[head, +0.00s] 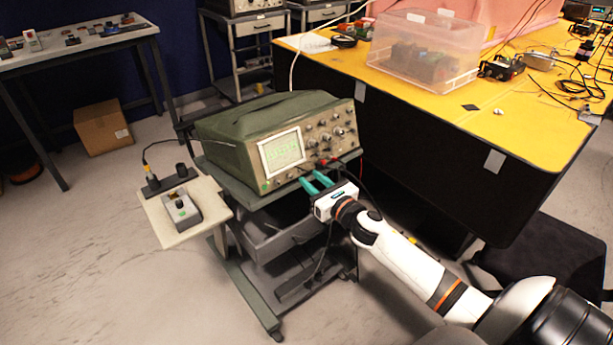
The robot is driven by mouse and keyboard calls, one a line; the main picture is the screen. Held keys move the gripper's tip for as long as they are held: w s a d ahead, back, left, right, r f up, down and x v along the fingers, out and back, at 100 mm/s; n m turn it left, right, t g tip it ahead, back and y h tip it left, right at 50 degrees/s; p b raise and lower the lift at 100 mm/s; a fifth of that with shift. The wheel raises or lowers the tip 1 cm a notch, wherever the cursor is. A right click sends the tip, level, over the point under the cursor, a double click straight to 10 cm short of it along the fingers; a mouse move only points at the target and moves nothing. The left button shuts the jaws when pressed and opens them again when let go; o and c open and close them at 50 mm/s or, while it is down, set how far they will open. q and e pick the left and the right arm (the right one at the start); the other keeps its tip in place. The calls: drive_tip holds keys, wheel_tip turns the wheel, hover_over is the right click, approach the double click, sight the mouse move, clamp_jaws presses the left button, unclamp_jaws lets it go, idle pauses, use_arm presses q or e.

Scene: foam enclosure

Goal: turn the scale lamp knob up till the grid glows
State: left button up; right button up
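A green oscilloscope (240,122) stands on a grey cart, its front panel turned toward me. Its screen (282,152) is pale with a greenish grid; whether the grid is lit from the lamp, I cannot tell. Several knobs (325,137) sit right of the screen, and small controls run along the panel's lower edge. I cannot tell which is the scale lamp knob; the gripper may hide part of that edge. My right gripper (314,182) is just in front of the lower panel, its two teal fingers apart with nothing visible between them. My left gripper is out of view.
The cart (262,205) has a lower shelf and a side board (160,222) with a small grey box (182,210). A cable runs to the oscilloscope. A yellow-topped bench (440,95) with a clear plastic bin (424,45) stands to the right.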

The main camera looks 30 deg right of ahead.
sight(302, 171)
drive_tip(key=shift+w, duration=1.55)
clamp_jaws()
